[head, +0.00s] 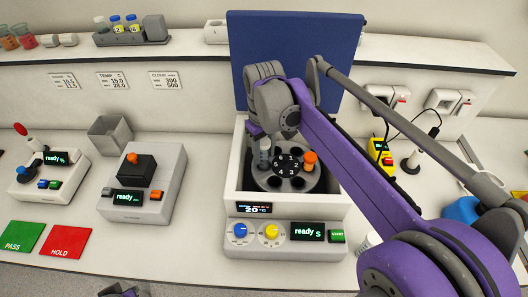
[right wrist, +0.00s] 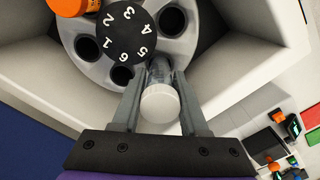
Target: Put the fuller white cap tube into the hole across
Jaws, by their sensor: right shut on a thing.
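The white cap tube (right wrist: 160,103) is pinched between the two fingers of my right gripper (right wrist: 159,82), with its clear body pointing toward the rotor. In the head view my right gripper (head: 263,137) is over the rotor's left side, and the tube (head: 265,156) shows below it. The rotor (head: 284,183) has a black numbered hub and several open holes. An orange cap tube (head: 310,158) sits in a hole at its right. I cannot tell whether the held tube's lower end is inside a hole. A bit of my left gripper (head: 120,291) shows at the bottom edge.
The centrifuge's blue lid (head: 285,55) stands open behind the rotor, and white housing walls surround it. A white-topped item (head: 368,241) stands at the right front, partly behind my arm. Two devices stand left, with green PASS (head: 20,236) and red HOLD (head: 67,241) mats in front.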

